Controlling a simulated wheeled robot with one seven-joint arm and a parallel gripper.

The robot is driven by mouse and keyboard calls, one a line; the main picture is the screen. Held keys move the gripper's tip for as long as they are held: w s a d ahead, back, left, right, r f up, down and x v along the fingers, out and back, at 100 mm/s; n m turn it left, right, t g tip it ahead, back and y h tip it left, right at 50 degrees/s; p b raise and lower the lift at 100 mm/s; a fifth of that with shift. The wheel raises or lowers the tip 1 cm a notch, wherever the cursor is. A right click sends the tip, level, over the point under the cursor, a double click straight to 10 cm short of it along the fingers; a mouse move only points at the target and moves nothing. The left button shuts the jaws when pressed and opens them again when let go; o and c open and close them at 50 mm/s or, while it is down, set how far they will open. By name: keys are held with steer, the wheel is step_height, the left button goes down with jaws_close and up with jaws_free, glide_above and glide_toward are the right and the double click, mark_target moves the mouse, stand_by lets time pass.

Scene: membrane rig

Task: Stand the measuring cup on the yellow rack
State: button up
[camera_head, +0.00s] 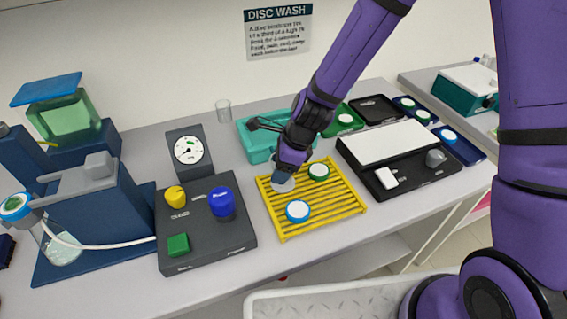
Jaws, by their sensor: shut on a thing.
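The yellow rack (340,206) is a slatted tray on the bench in the middle of the view. My gripper (285,172) points down over its back left part. It is shut on a small, pale, see-through thing that looks like the measuring cup (283,184), largely hidden by the gripper. The cup is at the rack's slats; I cannot tell whether it touches them. A green-rimmed disc (318,171) and a blue-rimmed disc (297,211) lie on the rack, close to the cup.
A teal box (258,143) is behind the rack. A dark control box (207,242) with knobs is to the left, a black tray (415,185) with a white slab to the right. Bare bench (330,250) lies in front.

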steer(key=shift+f, duration=0.1)
steer(key=o, duration=0.9)
steer(key=v, duration=1.2)
steer(key=shift+d, duration=0.1)
steer(key=s+d+r+n+t+h, duration=0.1)
steer(key=s+d+r+n, duration=0.2)
steer(key=d+r+n, duration=0.3)
steer(key=s+d+r+n+t+h, duration=0.1)
steer(key=s+d+r+n+t, duration=0.15)
steer(key=d+r+n, duration=0.4)
steer(key=s+d+r+n, duration=0.2)
steer(key=s+d+r, duration=0.1)
steer(key=s, duration=0.1)
steer(key=s+d+r+n+t+h, duration=0.1)
steer(key=s+d+r+n, duration=0.1)
steer(key=s+d+r, duration=0.1)
steer(key=s+d+r+n+h, duration=0.1)
steer(key=s+d+r+n, duration=0.1)
steer(key=s, duration=0.4)
steer(key=shift+s+d+r+n, duration=0.1)
steer(key=shift+d+r+n, duration=0.25)
steer(key=shift+d+r, duration=0.2)
